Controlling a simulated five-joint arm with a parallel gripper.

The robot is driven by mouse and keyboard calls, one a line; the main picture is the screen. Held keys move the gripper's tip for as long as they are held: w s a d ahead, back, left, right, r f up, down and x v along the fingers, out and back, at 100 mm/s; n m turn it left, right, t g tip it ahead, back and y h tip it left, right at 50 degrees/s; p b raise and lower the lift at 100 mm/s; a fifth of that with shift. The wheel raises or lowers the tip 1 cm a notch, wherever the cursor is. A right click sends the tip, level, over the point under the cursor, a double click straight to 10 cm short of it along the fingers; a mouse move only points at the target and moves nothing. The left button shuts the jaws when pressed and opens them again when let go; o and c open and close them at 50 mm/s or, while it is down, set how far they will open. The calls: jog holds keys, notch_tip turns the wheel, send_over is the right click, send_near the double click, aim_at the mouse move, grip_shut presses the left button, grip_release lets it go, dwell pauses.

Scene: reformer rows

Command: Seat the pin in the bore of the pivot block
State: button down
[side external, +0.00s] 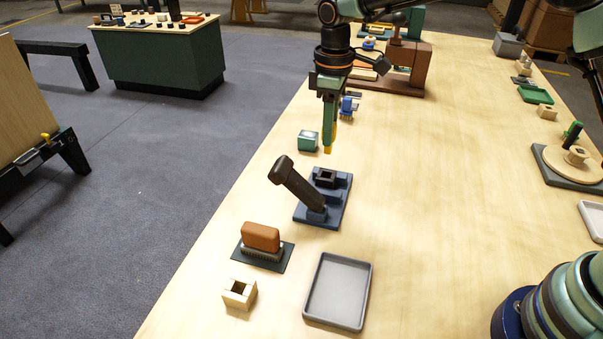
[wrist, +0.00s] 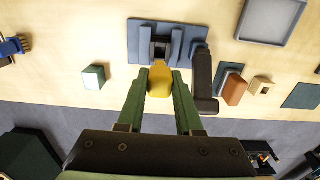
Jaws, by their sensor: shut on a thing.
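My gripper (side external: 329,136) has green fingers shut on a yellow piece, which I take to be the pin (wrist: 159,83). The pin's yellow tip also shows below the fingers in the side view (side external: 329,148). The blue fixture (side external: 340,211) lies on the table, with a black lever (side external: 297,183) leaning up to the left. On it sits a dark block with an opening, apparently the pivot block (side external: 325,179); it also shows between blue rails in the wrist view (wrist: 160,47). My gripper is above the table, on the far side of the fixture, with the pin apart from the block.
A teal block (side external: 308,141) stands left of my gripper. A brown-topped brush (side external: 261,238) on a dark mat, a wooden block with a square hole (side external: 239,293) and a grey tray (side external: 338,291) lie nearer. The table right of the fixture is clear.

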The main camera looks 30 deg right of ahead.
aim_at(328, 153)
notch_tip(328, 153, down, 9)
jog(key=shift+f, duration=0.1)
dwell(0.3)
jog(key=c, duration=0.6)
grip_release()
